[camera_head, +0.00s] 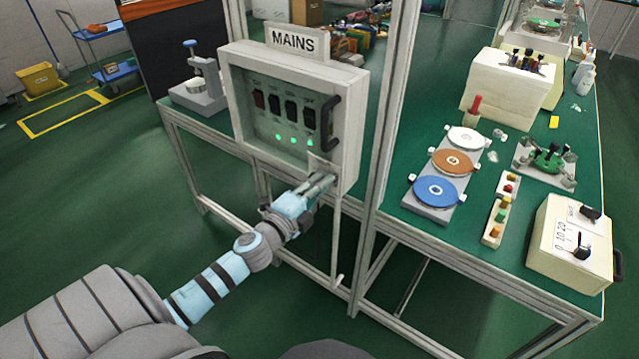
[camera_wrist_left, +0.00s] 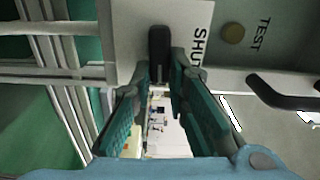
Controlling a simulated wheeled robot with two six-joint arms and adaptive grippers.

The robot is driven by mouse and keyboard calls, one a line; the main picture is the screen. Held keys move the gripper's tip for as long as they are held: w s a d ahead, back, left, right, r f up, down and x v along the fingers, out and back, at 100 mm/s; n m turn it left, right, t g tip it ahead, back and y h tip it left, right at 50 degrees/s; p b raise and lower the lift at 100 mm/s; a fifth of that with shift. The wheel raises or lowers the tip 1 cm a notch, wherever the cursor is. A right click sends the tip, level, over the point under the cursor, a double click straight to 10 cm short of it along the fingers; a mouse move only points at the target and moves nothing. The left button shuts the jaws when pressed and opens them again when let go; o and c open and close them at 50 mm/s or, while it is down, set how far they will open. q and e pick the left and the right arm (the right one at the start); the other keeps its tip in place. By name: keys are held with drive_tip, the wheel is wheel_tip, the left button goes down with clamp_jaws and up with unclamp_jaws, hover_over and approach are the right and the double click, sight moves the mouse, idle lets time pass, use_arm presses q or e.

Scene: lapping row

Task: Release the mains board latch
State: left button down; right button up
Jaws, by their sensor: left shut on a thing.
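The mains board (camera_head: 355,130) is a pale grey cabinet with a MAINS sign (camera_head: 293,40), dark switches and green lights on its front. My left gripper (camera_head: 322,182) is at its lower right corner. In the left wrist view my left gripper (camera_wrist_left: 160,72) is shut on a black latch (camera_wrist_left: 158,42), with one finger on each side of it. A black handle (camera_head: 330,124) stands on the board's right side. My right gripper is in neither view.
A frame post (camera_head: 390,110) rises just right of the board. The green bench (camera_head: 405,215) to the right holds a plate with coloured discs (camera_head: 452,160), a button strip (camera_head: 497,222) and a cream control box (camera_head: 560,245). The floor at left is open.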

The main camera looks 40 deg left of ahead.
use_arm(q)
drive_tip(key=shift+f+m, duration=0.1)
drive_tip(key=shift+m, duration=0.4)
drive_tip(key=c, duration=1.6)
unclamp_jaws()
drive_tip(key=shift+o, duration=0.2)
drive_tip(key=shift+s, duration=0.1)
drive_tip(key=s, duration=1.2)
drive_tip(key=shift+d, duration=0.15)
drive_tip(key=shift+w, duration=0.1)
